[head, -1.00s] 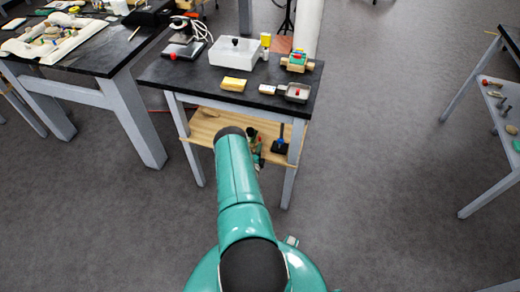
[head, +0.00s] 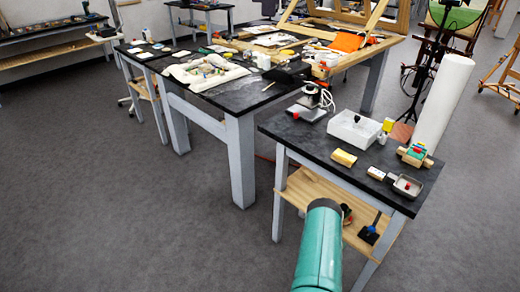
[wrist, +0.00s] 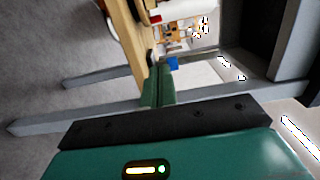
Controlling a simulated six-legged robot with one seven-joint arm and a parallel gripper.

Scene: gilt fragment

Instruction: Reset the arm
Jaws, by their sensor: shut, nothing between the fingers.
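My teal arm rises from the bottom edge of the head view, in front of the small black-topped table (head: 345,192); my gripper is hidden there. In the wrist view my gripper (wrist: 158,72) shows as two green fingers pressed together, with nothing between them. The wrist view is tilted sideways. A wooden shelf (wrist: 128,28) and grey table legs (wrist: 85,75) show close around the fingers. I cannot tell whether the fingers touch the shelf.
A larger cluttered table (head: 232,100) stands behind left. Grey floor (head: 120,215) is open at left.

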